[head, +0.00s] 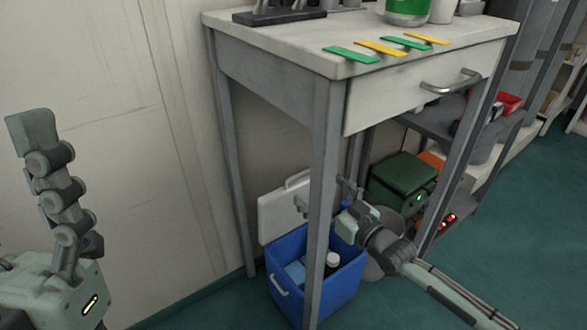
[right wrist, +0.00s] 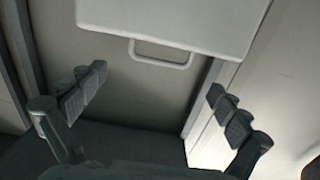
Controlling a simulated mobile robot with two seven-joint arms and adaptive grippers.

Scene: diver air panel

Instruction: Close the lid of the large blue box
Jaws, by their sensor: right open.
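The large blue box (head: 343,293) stands on the floor under the table. Its white lid (head: 276,216) is up, standing open at the box's back left side. The lid also shows at the top of the right wrist view (right wrist: 165,18), with its handle loop (right wrist: 160,62) below. My right gripper (head: 325,197) reaches in from the right, above the box, partly hidden by a table leg. In the right wrist view my gripper (right wrist: 155,97) is open and empty, its fingers apart, with the lid beyond them. My left gripper (head: 40,135) is raised at the far left, seen side-on.
The table (head: 275,40) stands over the box, its front leg (head: 323,190) in front of it. A bottle with a white cap (head: 332,262) is inside the box. A dark green box (head: 402,182) sits on the shelf unit at right. Floor is clear at lower right.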

